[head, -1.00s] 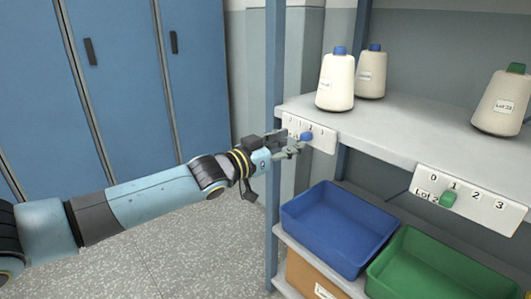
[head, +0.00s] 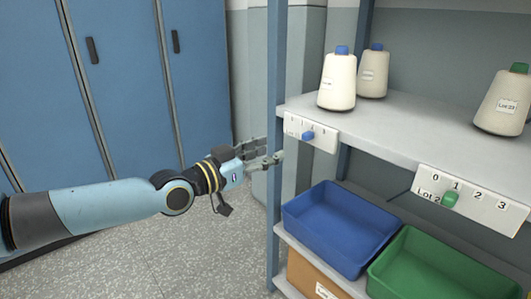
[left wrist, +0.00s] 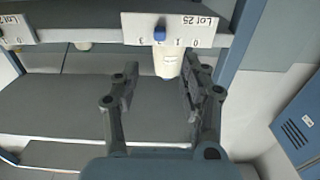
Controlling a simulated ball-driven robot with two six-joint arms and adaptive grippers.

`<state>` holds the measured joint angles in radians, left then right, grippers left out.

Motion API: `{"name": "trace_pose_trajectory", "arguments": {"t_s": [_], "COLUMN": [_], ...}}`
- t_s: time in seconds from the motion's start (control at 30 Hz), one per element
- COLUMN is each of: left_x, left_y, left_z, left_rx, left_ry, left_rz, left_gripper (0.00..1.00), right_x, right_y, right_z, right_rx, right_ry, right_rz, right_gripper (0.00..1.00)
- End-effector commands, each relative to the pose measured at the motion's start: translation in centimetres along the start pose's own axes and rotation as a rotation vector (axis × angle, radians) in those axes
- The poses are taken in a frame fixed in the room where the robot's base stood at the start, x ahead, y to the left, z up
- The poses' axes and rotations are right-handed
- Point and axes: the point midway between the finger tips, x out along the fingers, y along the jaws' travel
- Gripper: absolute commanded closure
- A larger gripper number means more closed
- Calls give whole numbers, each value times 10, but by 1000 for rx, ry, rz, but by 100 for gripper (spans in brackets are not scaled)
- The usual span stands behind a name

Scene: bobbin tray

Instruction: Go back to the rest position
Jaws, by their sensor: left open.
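My left gripper (head: 272,152) hangs in free air in front of the left shelf post in the head view. Its fingers are spread and hold nothing; they also show in the left wrist view (left wrist: 160,85). The white number strip (head: 325,144) with a blue knob (head: 308,135) is on the shelf edge, just right of and above the fingertips. In the left wrist view the strip (left wrist: 195,30) reads Lot 25 upside down, and the knob (left wrist: 159,35) stands clear of the fingers. My right gripper is out of view.
Yarn cones (head: 337,85) stand on the upper shelf (head: 420,118). A blue bin (head: 340,232) and a green bin (head: 425,268) sit below. A second strip (head: 485,204) has a green knob. Blue lockers (head: 120,80) are behind; the floor at left is clear.

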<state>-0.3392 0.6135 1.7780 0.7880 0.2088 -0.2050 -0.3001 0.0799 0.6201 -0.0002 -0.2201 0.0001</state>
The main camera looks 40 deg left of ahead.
Motion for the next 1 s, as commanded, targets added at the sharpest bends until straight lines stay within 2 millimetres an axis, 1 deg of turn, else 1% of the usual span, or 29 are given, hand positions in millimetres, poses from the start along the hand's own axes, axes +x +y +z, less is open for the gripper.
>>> {"name": "trace_pose_trajectory", "arguments": {"t_s": [0.37,0.4,0.47,0.57,0.6,0.67,0.7,0.77,0.8,0.87,0.9,0.97,1.0], "left_x": [0,0,-3,-16,-24,-41,-54,-77,-94,-122,-142,-176,-199], "left_y": [1,4,2,-5,-7,-7,-6,0,5,16,24,39,50], "left_z": [1,2,20,74,103,150,182,227,255,296,322,358,380], "left_rx": [-7,-20,-47,-54,-53,-52,-50,-49,-47,-46,-46,-44,-44], "left_ry": [2,3,-18,-105,-159,-252,-320,-421,-489,-594,-665,-772,-843], "left_rz": [-3,-9,-37,-94,-116,-147,-163,-181,-189,-196,-198,-196,-192], "left_gripper": [56,56,56,56,56,56,56,56,56,56,56,56,56], "right_x": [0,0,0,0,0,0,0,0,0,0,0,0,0], "right_y": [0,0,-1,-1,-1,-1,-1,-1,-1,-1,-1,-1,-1], "right_z": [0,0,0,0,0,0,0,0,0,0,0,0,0], "right_rx": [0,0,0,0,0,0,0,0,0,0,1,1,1], "right_ry": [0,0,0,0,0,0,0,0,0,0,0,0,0], "right_rz": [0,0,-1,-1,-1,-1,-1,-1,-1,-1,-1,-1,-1], "right_gripper": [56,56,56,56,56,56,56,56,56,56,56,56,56]}}
